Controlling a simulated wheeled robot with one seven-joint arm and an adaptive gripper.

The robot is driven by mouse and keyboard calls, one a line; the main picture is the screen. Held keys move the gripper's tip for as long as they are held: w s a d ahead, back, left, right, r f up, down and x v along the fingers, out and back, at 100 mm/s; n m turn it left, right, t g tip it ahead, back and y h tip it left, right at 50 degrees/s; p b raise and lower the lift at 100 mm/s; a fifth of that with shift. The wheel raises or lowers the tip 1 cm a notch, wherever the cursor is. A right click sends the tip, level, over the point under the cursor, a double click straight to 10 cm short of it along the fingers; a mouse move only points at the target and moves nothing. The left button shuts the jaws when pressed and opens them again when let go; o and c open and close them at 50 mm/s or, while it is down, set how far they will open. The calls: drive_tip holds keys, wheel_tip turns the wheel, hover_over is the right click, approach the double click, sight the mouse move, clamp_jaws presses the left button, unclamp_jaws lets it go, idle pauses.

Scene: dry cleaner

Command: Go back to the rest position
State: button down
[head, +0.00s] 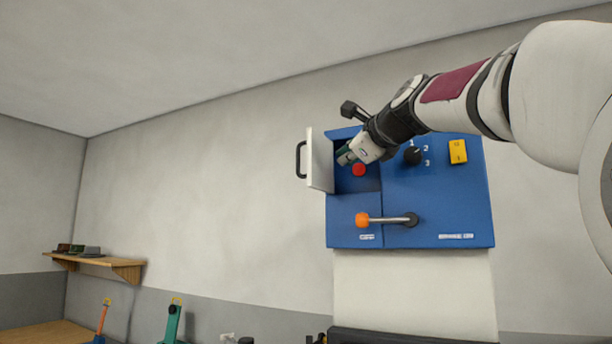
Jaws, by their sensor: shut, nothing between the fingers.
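My gripper (347,154) is at the upper left of a blue control panel (450,200) on the wall, just above a red button (358,170) in a recessed compartment. Its fingers look closed and hold nothing. I cannot tell whether they touch the button. The compartment's white door (319,160) with a black handle stands open to the left, close beside the fingers. My arm reaches in from the upper right and covers the panel's top edge.
The panel also bears a black numbered knob (412,156), a yellow part (457,151) and a lever with an orange ball (362,219). A wooden shelf (100,260) hangs at the left. The wall left of the door is clear.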

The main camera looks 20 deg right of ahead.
idle(0.3)
drive_tip(key=s+a+f+n+g+b, duration=0.1)
drive_tip(key=s+a+f+n+g, duration=0.15)
drive_tip(key=f+n, duration=0.45)
drive_tip(key=s+a+f+n+g+y+b, duration=0.1)
drive_tip(key=s+a+f+n+g+b, duration=0.2)
drive_tip(key=f, duration=0.9)
drive_tip(key=s+a+f+n+g, duration=0.15)
drive_tip(key=a+f+n, duration=0.25)
drive_tip(key=f, duration=0.5)
drive_tip(key=s+f+n+g+b, duration=0.1)
drive_tip(key=s+f+n, duration=0.3)
drive_tip(key=f, duration=0.4)
drive_tip(key=s+a+f+n+g+h+b, duration=0.1)
drive_tip(key=s+f+n, duration=0.3)
drive_tip(key=f, duration=0.5)
drive_tip(key=s+a+f+n+g+b, duration=0.1)
drive_tip(key=s+f+n+g, duration=0.1)
drive_tip(key=s+f+n, duration=0.2)
drive_tip(key=s+f, duration=0.3)
drive_tip(key=f, duration=0.2)
drive_tip(key=shift+s+g, duration=0.3)
drive_tip(key=shift+s, duration=0.05)
